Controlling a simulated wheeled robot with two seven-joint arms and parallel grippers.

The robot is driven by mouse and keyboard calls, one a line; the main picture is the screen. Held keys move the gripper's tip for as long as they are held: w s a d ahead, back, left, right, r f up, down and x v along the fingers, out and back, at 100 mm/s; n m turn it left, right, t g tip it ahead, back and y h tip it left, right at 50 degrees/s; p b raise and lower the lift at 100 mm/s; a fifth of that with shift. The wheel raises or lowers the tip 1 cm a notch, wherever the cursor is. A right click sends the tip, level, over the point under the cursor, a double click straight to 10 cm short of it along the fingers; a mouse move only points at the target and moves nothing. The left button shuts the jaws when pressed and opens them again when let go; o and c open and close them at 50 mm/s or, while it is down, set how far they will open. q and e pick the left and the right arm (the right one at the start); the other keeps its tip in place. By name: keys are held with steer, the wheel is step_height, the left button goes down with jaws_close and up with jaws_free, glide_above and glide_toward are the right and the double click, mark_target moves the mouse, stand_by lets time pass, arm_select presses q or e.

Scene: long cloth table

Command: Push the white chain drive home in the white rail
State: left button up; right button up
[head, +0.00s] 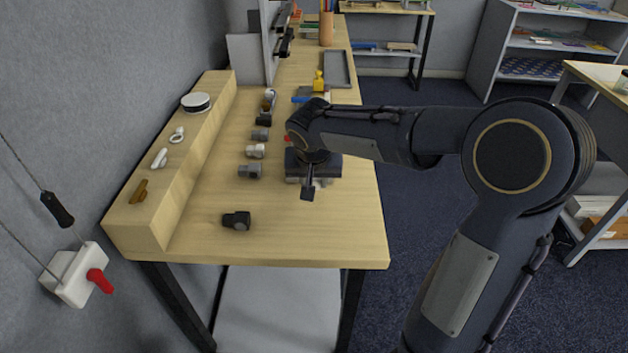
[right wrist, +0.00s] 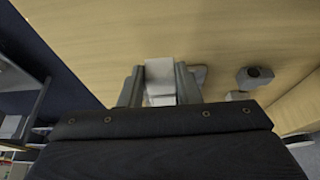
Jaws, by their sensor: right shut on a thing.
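My right gripper (head: 309,188) is low over the right part of the wooden table, mostly hidden in the head view by its own wrist. In the right wrist view its two grey fingers (right wrist: 160,88) are shut on a white piece (right wrist: 159,70), which sits between them above the wood. I cannot tell from its visible part whether this is the chain drive or the rail. Another white fitting (head: 255,151) lies on the table to the left of the gripper, apart from it. Any joint between drive and rail is hidden. My left gripper is not in view.
Grey fittings (head: 250,171) and a black fitting (head: 236,220) lie left of the gripper. A raised wooden ledge (head: 200,135) along the wall holds a white round tin (head: 196,102) and small clips. A grey tray (head: 337,68) lies farther back. The front right tabletop is clear.

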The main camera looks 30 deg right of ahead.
steer(key=shift+w+d, duration=0.2)
steer(key=shift+w, duration=0.1)
steer(key=o, duration=1)
steer(key=v, duration=0.7)
steer(key=shift+s+a+r, duration=0.1)
steer(key=shift+r, duration=0.3)
steer(key=s+a+f+n+y+p, duration=0.1)
steer(key=s+a+y, duration=0.1)
steer(key=s, duration=0.5)
steer(key=s+a+f+n+t+y+p, duration=0.1)
steer(key=s+a+f+n+y, duration=0.1)
steer(key=s, duration=0.6)
steer(key=s+a+f+n+y+p, duration=0.1)
steer(key=s+a+y, duration=0.1)
steer(key=s, duration=0.5)
steer(key=shift+s+a+f+n+t, duration=0.15)
steer(key=shift+s+a+n+t, duration=0.15)
steer(key=shift+a, duration=0.5)
